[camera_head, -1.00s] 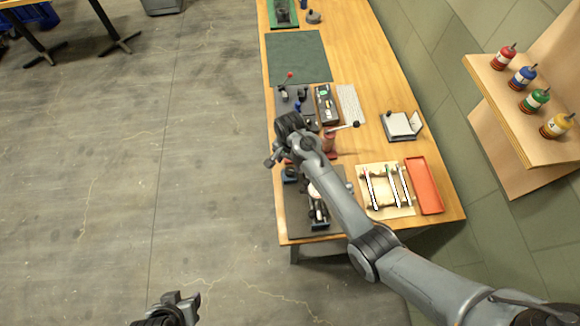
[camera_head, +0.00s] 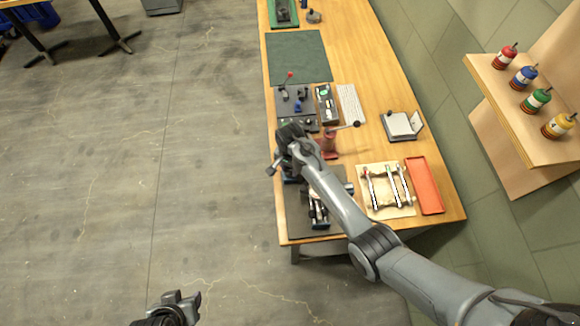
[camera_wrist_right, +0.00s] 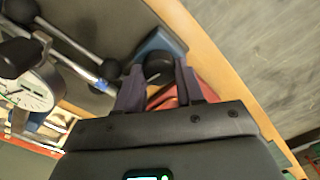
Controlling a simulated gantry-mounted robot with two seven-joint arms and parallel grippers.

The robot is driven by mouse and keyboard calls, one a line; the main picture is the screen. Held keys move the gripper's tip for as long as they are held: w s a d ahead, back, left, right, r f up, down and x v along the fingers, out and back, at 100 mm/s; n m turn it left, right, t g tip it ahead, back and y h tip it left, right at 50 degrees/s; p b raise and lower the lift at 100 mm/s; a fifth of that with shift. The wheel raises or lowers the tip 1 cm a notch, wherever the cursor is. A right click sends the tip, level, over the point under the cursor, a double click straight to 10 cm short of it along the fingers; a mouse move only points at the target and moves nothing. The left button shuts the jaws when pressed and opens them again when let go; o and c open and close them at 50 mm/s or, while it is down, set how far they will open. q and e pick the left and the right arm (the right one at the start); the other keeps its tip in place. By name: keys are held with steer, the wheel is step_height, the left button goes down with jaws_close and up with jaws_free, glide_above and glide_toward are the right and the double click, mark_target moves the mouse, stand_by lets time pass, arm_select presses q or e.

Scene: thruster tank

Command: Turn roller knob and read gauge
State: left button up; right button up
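In the right wrist view, a round black knob (camera_wrist_right: 158,66) sits on a blue block (camera_wrist_right: 160,42). My right gripper (camera_wrist_right: 160,82) has its fingers apart on either side of the knob; I cannot tell whether they touch it. A white-faced dial gauge (camera_wrist_right: 36,90) is at the left of that view, its needle too blurred to read. In the head view, my right gripper (camera_head: 276,166) is low over the bench's left edge, and my arm covers part of the fixture. My left gripper (camera_head: 182,302) is at the bottom edge, far from the bench, its finger gap unclear.
Colored bottles stand on a shelf (camera_head: 500,88) at right. The floor at left is open.

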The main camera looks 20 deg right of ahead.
steer(key=c, duration=0.4)
steer(key=shift+r, duration=0.1)
